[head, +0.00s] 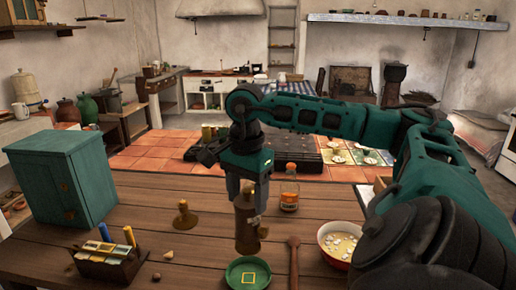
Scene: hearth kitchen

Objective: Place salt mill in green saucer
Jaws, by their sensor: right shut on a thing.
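The salt mill (246,226), a brown turned-wood body, hangs upright in my right gripper (247,192). The gripper points down and is shut on the mill's upper part. The green saucer (233,284) lies on the wooden table near the bottom edge of the head view, with a yellow square outline on its inside. The mill's lower end appears just behind and above the saucer in the picture; I cannot tell the exact gap. My left gripper is not in view.
A small brass-coloured piece (186,216) stands left of the mill. An orange-capped bottle (290,188), a wooden spoon (294,262) and a bowl of pale pieces (341,241) are to the right. A teal cabinet (62,178) and a divided box (108,265) stand left.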

